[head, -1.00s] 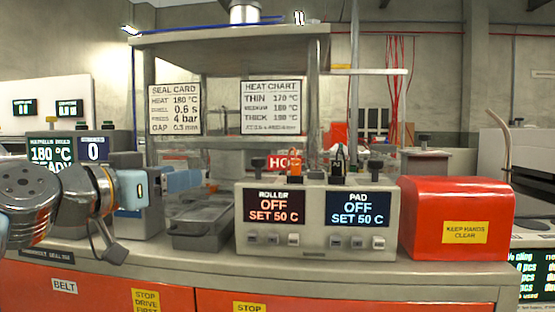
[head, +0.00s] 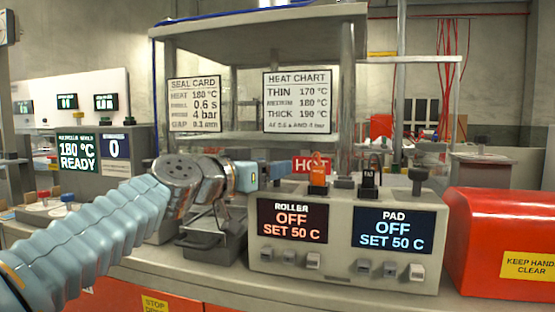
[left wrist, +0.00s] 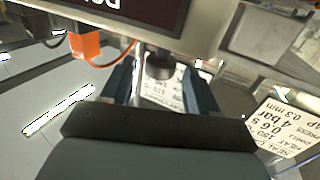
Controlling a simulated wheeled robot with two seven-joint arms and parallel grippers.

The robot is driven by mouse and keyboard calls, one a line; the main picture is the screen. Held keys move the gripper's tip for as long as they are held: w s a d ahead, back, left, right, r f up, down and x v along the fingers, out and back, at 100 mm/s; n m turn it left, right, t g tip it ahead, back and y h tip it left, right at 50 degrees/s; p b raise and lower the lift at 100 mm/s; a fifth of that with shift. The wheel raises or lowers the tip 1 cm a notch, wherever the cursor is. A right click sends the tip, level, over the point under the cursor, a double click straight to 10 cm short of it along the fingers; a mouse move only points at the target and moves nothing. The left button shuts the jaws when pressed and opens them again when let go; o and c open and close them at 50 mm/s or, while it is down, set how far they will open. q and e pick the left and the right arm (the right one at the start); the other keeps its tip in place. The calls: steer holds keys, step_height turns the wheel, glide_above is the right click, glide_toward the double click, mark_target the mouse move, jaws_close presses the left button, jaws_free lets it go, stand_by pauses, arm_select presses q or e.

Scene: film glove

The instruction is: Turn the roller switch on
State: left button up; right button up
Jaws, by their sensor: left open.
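The grey control box (head: 345,282) has a ROLLER display (head: 292,221) and a PAD display (head: 393,230). Both read OFF, SET 50 C. My left gripper (head: 276,172) is at the box's top left corner, above the ROLLER display. In the left wrist view the open left gripper (left wrist: 160,72) has a dark round switch knob (left wrist: 158,66) between its fingers, without clear contact. A similar dark knob (head: 418,176) stands on the box's right end. My right gripper is not in view.
A red cover (head: 495,228) is at the right. A grey tray (head: 212,246) lies left of the box. A shelf (head: 260,35) hangs above.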

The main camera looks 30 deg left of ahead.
arm_select(q)
steer(key=shift+w+d, duration=0.15)
steer(key=shift+w, duration=0.6)
steer(key=shift+w+d, duration=0.1)
steer(key=shift+w, duration=0.6)
steer(key=c, duration=1)
